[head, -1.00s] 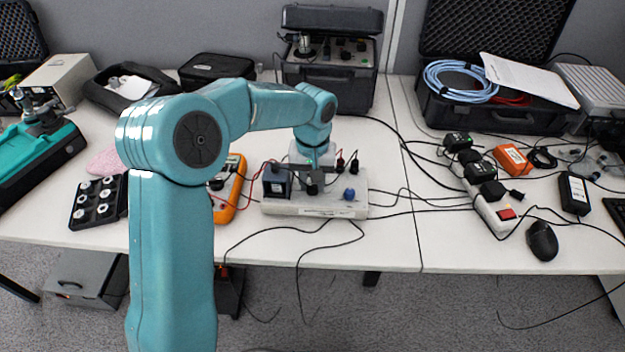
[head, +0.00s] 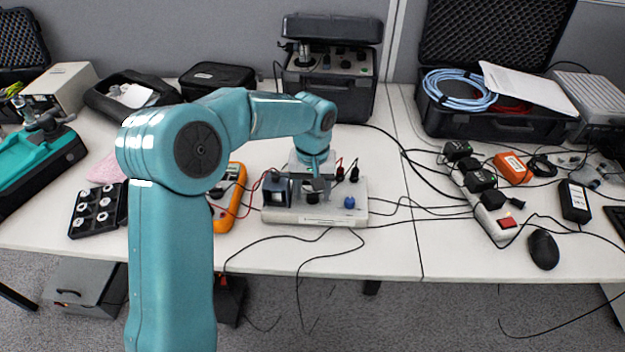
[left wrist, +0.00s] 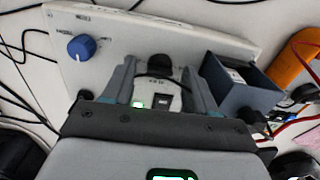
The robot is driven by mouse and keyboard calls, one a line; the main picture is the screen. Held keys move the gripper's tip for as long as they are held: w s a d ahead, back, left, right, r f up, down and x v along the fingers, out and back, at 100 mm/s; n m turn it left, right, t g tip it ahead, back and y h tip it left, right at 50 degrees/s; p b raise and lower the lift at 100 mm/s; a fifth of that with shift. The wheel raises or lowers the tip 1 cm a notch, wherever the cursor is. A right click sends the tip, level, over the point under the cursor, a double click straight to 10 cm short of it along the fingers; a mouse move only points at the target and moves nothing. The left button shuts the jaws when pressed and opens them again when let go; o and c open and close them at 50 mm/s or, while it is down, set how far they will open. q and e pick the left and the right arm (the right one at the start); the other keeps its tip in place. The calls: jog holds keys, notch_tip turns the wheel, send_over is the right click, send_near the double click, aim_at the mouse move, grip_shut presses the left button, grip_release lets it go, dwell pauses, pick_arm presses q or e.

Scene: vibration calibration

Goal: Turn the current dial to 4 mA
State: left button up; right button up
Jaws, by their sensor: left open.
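The white panel (head: 270,217) lies on the table; it also shows in the left wrist view (left wrist: 215,38). A black knob (left wrist: 160,66) sits at its middle, and a blue knob (left wrist: 81,47) at one end. I cannot tell from the lettering which is the current dial. My left gripper (left wrist: 158,76) is open, with its fingers on either side of the black knob; I cannot tell whether they touch it. In the head view the left gripper (head: 313,187) is over the panel's middle. The blue knob (head: 349,202) is to its right. My right gripper is out of view.
A dark open-fronted box (head: 277,190) stands on the panel beside the gripper. An orange multimeter (head: 228,200) lies to the left. Red and black leads run around the panel. A black case (head: 331,85) stands behind. A power strip (head: 495,220) and cables lie to the right.

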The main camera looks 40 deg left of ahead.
aim_at(312, 193)
pick_arm(q)
notch_tip(312, 193, up, 16)
jog(key=p, duration=0.3)
jog(key=shift+r, duration=0.1)
dwell(0.4)
